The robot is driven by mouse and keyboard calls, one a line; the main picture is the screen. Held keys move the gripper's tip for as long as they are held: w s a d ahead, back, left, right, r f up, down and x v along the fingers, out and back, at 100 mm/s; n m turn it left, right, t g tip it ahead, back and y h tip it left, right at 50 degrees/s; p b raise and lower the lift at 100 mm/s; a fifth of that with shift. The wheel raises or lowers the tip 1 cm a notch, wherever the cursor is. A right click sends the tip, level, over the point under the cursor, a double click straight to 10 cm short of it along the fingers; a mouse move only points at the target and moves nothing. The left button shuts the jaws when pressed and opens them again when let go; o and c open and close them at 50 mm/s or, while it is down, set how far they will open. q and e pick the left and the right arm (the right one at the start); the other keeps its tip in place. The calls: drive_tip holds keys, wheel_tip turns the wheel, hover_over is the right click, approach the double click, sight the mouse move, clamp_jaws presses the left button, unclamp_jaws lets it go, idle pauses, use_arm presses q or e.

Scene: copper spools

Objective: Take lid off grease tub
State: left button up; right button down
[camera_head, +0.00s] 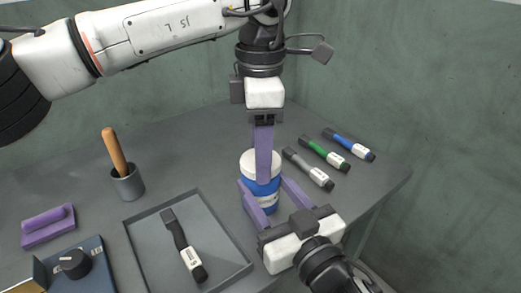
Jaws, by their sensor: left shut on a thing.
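The grease tub (270,190) is blue with a white label band and stands on the grey table right of the tray. Its white lid (248,160) is on top of the tub. My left gripper (264,168) comes down from above and is shut on the lid; its purple finger hides the middle of the lid and part of the tub. My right gripper (262,182) reaches in from the lower right, with one purple finger on each side of the tub's body.
A grey tray (225,225) holding a black marker (183,246) lies left of the tub. Grey (308,169), green (325,153) and blue (349,145) markers lie to the right. A cup (128,185) with a wooden handle (114,150), a purple block (48,227) and a blue knob box (90,265) stand left.

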use_arm(q)
drive_tip(key=n, duration=0.8)
drive_tip(key=shift+n, duration=0.4)
drive_tip(key=n, duration=1.2)
drive_tip(key=shift+n, duration=0.4)
drive_tip(key=n, duration=0.7)
drive_tip(key=shift+r, duration=0.1)
drive_tip(key=shift+r, duration=1.1)
drive_tip(key=shift+r, duration=0.1)
